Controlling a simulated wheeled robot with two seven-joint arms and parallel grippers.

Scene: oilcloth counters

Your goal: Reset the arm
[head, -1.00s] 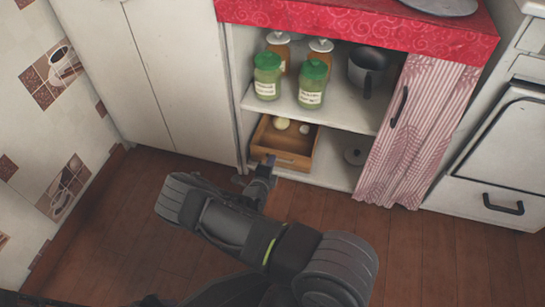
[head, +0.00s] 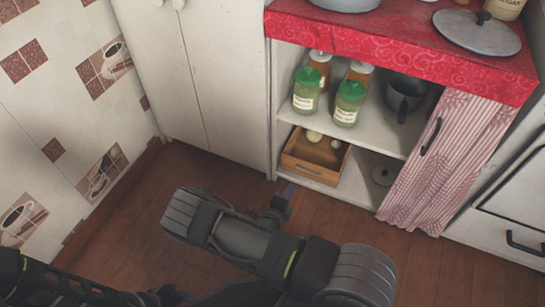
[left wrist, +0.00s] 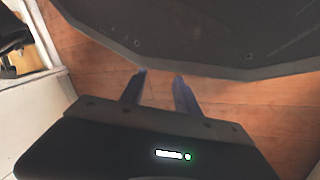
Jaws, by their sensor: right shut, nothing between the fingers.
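My right gripper (head: 283,196) is shut and empty. In the head view it hangs over the wood floor, just below and in front of the cabinet's lower shelf, apart from the wooden box. My right arm reaches it from the bottom centre. My left arm shows at the lower left of the head view, with its gripper not clearly visible there. In the left wrist view my left gripper (left wrist: 159,80) has its two fingers apart with nothing between them. A large dark panel crosses the top of that view.
The wooden box (head: 304,174) with small pale round items sits on the lower shelf. Green-lidded jars (head: 348,104) and a dark pot (head: 404,97) stand above. A striped curtain (head: 440,165) covers the right side. The left wall is tiled. Floor (head: 340,220) is clear before the cabinet.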

